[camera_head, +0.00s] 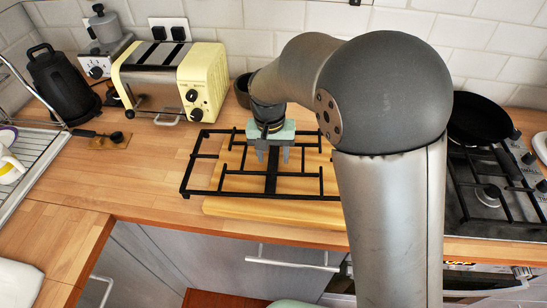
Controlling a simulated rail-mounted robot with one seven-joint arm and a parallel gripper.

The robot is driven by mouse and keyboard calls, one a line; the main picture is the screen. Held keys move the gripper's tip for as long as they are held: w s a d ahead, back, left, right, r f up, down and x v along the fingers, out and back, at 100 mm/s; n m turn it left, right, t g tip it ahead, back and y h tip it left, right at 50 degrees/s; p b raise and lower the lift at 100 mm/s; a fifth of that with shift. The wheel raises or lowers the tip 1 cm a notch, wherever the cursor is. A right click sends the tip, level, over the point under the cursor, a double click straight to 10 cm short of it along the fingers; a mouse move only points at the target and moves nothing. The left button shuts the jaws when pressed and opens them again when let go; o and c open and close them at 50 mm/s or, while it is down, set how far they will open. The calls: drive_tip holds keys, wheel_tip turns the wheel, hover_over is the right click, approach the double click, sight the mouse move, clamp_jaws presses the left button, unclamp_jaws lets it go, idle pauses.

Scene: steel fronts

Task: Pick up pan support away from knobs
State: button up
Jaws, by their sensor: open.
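A black pan support (271,182) lies on the worktop, partly over a wooden board (225,207). My arm hides part of its right side. A second pan support (480,201) sits on the steel hob at the right, with its left part behind my arm. Black knobs (529,158) are on the hob at the right edge of the picture. My gripper (272,155) points down over the middle of the pan support on the board, with its fingers apart and nothing seen between them. I cannot tell whether the fingertips touch the bars.
A yellow toaster (196,78) and a black kettle (62,85) stand at the back left. A dark pot (242,90) stands just behind my gripper. A black frying pan (481,118) is at the back right. The worktop left of the pan support is mostly clear.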

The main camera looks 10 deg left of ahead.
clamp_jaws()
drive_tip(key=shift+r, duration=0.2)
